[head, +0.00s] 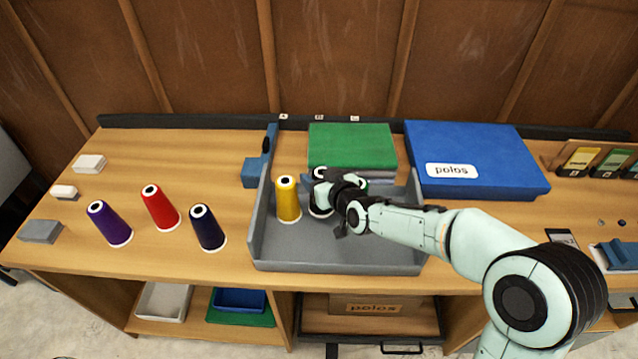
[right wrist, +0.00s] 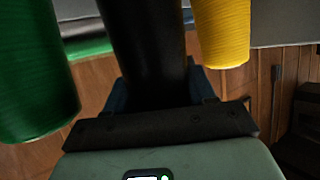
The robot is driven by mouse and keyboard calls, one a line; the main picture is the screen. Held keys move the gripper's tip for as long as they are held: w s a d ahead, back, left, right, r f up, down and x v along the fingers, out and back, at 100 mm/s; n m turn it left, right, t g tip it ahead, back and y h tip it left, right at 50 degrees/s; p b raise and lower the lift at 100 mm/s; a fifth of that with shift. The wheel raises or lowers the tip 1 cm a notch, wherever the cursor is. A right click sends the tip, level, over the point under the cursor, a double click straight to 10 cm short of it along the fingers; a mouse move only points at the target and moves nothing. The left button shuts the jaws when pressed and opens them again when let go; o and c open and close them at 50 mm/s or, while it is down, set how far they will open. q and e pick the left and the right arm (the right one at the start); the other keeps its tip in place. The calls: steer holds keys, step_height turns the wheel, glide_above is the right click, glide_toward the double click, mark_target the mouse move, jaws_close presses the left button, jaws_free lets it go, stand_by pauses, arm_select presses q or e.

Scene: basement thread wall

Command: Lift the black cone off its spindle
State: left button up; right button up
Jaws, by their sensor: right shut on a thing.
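The black cone (right wrist: 148,45) stands in the middle of the right wrist view, between my right gripper's (right wrist: 158,88) fingers, which are shut on it. In the head view my right gripper (head: 326,190) covers most of the black cone; a dark lower part (head: 319,211) with a pale base edge shows in the grey tray (head: 335,256). The spindle is hidden. A yellow cone (head: 287,199) stands just left of the gripper; it also shows in the right wrist view (right wrist: 222,30). My left gripper is not in view.
Purple (head: 109,225), red (head: 160,209) and dark navy (head: 207,229) cones stand on the wooden table left of the tray. A green box (head: 352,145) and a blue box (head: 475,155) lie behind.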

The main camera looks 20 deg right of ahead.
step_height(320, 180, up, 10)
steer(key=p, duration=0.5)
arm_select(q)
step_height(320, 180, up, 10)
steer(key=p, duration=0.5)
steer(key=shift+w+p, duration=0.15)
steer(key=shift+p, duration=0.15)
arm_select(e)
step_height(320, 180, up, 7)
steer(key=shift+f, duration=0.15)
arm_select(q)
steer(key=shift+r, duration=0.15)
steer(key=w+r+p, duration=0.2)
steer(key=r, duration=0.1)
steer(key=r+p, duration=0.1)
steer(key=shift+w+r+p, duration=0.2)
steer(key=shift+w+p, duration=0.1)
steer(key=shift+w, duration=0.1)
arm_select(e)
step_height(320, 180, up, 4)
steer(key=shift+w+f, duration=0.1)
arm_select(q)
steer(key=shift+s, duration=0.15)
arm_select(e)
steer(key=shift+s, duration=0.2)
